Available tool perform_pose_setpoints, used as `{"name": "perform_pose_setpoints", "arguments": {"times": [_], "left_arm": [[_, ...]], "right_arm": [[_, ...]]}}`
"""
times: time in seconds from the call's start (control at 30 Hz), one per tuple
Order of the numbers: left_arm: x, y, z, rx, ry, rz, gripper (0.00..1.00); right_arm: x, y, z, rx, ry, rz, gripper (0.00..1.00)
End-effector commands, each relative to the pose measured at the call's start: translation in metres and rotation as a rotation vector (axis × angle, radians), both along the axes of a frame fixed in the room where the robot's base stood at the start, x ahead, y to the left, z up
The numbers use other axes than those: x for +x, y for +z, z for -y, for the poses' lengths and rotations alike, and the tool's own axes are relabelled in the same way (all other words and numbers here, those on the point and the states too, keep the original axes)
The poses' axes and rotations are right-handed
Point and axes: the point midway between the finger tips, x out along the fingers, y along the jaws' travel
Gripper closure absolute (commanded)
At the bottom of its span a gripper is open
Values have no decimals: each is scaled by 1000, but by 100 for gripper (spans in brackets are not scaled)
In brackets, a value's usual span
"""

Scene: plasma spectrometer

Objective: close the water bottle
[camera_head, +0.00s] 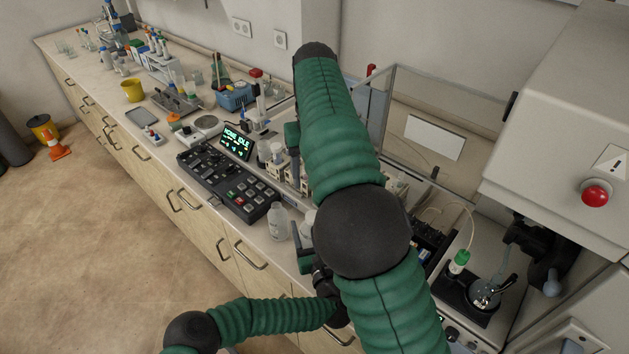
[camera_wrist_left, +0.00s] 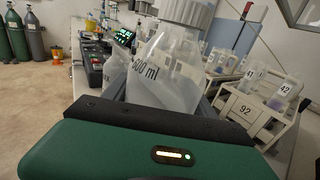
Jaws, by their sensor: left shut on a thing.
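In the head view the held bottle (camera_head: 308,224) is mostly behind my right arm. What looks like part of my right gripper (camera_head: 294,160) shows left of that arm, with a finger pointing down; its jaws are hidden.
Another white bottle (camera_head: 278,222) stands near the counter's front edge. The control panel (camera_head: 230,185) with a lit display is left of it. Numbered vial racks (camera_wrist_left: 247,110) stand close on the right in the wrist view. A glass enclosure (camera_head: 430,120) is behind my right arm.

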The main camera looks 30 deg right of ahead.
Motion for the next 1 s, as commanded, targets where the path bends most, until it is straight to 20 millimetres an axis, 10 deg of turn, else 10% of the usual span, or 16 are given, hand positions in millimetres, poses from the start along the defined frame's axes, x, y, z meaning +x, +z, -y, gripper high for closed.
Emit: {"name": "perform_pose_setpoints", "arguments": {"times": [0.13, 0.17, 0.33, 0.73, 1.0], "left_arm": [[0, 0, -1, 1, 1, -1, 100], [0, 0, -1, 1, 1, -1, 34], [0, 0, 0, 1, 1, 0, 11], [-6, 1, -1, 1, -1, -1, 9], [-61, 2, -11, 1, -4, -4, 9]], "right_arm": [[0, 0, 0, 0, 0, 0, 40], [0, 0, 0, 0, 0, 0, 40], [0, 0, 0, 0, 0, 0, 40], [0, 3, 0, 0, 0, 1, 40], [0, 21, 0, 0, 0, 1, 40]]}}
